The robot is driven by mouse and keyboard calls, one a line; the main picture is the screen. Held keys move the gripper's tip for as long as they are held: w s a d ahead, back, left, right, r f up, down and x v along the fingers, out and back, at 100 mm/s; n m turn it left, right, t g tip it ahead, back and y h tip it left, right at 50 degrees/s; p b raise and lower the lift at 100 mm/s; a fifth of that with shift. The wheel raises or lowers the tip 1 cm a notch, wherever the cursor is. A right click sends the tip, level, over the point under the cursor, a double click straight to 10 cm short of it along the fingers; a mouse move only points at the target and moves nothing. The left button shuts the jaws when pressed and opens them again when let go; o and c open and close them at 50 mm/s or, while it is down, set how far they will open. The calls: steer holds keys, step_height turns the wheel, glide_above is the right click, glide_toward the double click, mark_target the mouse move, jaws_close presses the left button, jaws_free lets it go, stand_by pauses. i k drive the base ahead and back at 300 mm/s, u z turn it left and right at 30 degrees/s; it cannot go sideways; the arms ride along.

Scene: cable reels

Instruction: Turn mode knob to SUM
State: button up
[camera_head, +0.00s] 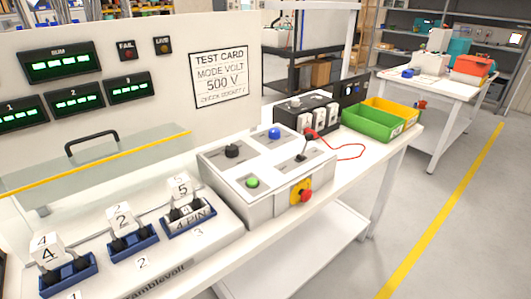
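A light grey control box (262,207) sits on the white bench near the middle of the picture. A black knob (232,151) stands on its upper left panel; its pointer direction and labels are too small to read. The box also carries a blue button (274,133), a green button (252,182), a black lever (304,148) and a red emergency stop (305,195) on yellow. A display labelled SUM (61,64) glows green on the upright panel at left, its digits unreadable. My gripper is not in view.
Numbered white blocks (121,217) stand in blue holders at lower left, below a raised clear cover (95,160). A test card (220,77) reads MODE VOLT 500 V. A black unit (306,112) with a red lead and green (373,122) and yellow bins stand behind the box.

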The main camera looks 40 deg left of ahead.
mark_target(231, 150)
steer(key=z, duration=0.8)
steer(key=i, duration=0.1)
steer(key=u, duration=2.6)
steer(key=k, duration=0.5)
steer(key=u, duration=0.2)
steer(key=i, duration=0.5)
steer(key=z, duration=0.15)
